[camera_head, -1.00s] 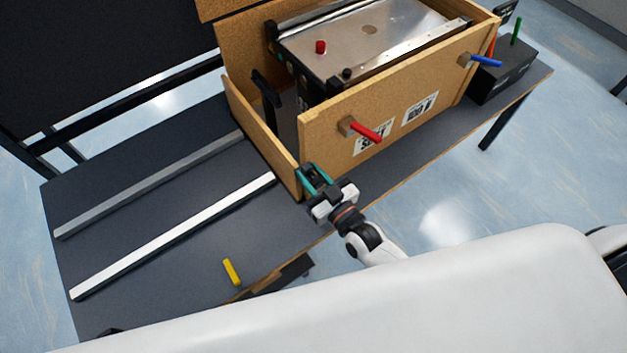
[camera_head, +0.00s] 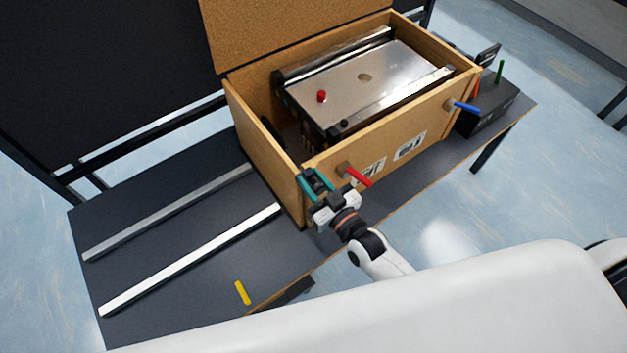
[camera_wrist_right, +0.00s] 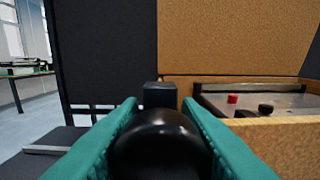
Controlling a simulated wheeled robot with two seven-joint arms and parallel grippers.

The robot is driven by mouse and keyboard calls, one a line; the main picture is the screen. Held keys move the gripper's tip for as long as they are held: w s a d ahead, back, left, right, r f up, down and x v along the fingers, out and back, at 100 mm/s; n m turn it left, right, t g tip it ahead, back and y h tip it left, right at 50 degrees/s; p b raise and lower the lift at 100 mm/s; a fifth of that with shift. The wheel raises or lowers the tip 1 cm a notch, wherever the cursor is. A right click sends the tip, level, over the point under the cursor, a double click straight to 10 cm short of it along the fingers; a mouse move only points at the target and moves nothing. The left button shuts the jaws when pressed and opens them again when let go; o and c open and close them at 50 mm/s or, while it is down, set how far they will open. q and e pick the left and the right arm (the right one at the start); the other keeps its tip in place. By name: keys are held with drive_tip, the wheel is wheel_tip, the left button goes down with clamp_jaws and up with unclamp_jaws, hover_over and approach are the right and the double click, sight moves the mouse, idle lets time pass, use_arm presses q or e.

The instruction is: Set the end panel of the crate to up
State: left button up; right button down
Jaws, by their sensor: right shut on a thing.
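The wooden crate (camera_head: 430,122) stands on the dark table with its lid (camera_head: 295,30) raised at the back. Its left end panel (camera_head: 262,150) stands upright, with its top edge about level with the crate's side walls. My right gripper (camera_head: 316,183) is at the near corner of this panel, beside the front wall. In the right wrist view, its teal fingers (camera_wrist_right: 160,135) are shut around a round black knob (camera_wrist_right: 160,145). The knob's join to the panel is hidden. My left gripper is not in view.
A metal-topped conveyor (camera_head: 370,80) with a red button sits inside the crate. Red (camera_head: 358,176) and blue (camera_head: 466,107) handles stick out of the front wall. Two metal rails (camera_head: 190,260) and a yellow piece (camera_head: 242,292) lie on the table. A black box (camera_head: 490,112) stands at right.

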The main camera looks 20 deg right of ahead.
drive_tip(key=shift+w+r, duration=0.15)
drive_tip(key=shift+r, duration=0.2)
drive_tip(key=c, duration=1.2)
unclamp_jaws()
drive_tip(key=shift+o, duration=0.7)
drive_tip(key=shift+f, duration=0.2)
drive_tip(key=shift+s+d+f, duration=0.1)
drive_tip(key=shift+s+f, duration=0.05)
drive_tip(key=shift+s, duration=0.25)
drive_tip(key=b+v, duration=0.3)
drive_tip(key=v, duration=0.8)
drive_tip(key=shift+s, duration=0.2)
drive_tip(key=shift+d, duration=0.1)
